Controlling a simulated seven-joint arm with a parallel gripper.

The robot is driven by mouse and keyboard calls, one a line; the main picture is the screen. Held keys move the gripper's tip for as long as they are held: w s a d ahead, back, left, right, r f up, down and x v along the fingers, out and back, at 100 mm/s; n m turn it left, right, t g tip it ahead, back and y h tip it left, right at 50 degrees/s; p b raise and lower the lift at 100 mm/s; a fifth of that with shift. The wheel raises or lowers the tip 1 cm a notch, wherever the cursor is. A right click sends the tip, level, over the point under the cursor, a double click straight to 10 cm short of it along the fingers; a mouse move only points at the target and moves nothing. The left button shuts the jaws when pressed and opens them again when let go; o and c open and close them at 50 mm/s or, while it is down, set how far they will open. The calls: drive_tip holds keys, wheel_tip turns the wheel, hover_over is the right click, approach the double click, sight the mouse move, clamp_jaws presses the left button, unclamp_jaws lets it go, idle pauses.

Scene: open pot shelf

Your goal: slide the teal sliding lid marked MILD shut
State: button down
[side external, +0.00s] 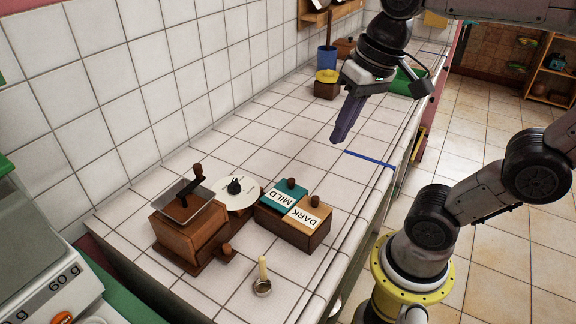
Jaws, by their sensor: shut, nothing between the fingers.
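A small brown wooden box (291,238) stands on the white tiled counter. On it lie a teal sliding lid (275,195) with a white MILD label and a dark knob, and a tan lid (318,208) with a DARK label and a brown knob. At this size I cannot tell exactly how far the teal lid covers its compartment. My gripper (337,137) points down above the counter, behind and to the right of the box, well apart from it. Its purple fingers are together, with nothing seen between them.
A wooden coffee grinder (188,232) and a round white dial (239,194) stand left of the box. A small metal cup (262,288) with a pale handle is in front. A blue strip (368,159) lies near the counter edge. Counter behind the box is clear.

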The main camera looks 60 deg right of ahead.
drive_tip(key=w+d+f+m+g+y, duration=0.1)
drive_tip(key=w+d+m+g, duration=0.2)
drive_tip(key=w, duration=0.4)
drive_tip(key=w+d+f+m+g+y, duration=0.1)
drive_tip(key=w+d+f+m+g, duration=0.15)
drive_tip(key=w+d, duration=0.4)
drive_tip(key=m+y, duration=0.1)
drive_tip(key=m, duration=0.1)
approach(286, 188)
wheel_tip(286, 188, down, 5)
drive_tip(key=d, duration=0.2)
drive_tip(key=shift+s+a+f, duration=0.2)
drive_tip(key=shift+s+a, duration=0.5)
drive_tip(key=shift+a, duration=0.1)
drive_tip(key=shift+n, duration=0.25)
drive_tip(key=shift+w+a, duration=0.1)
drive_tip(key=shift+a, duration=1.1)
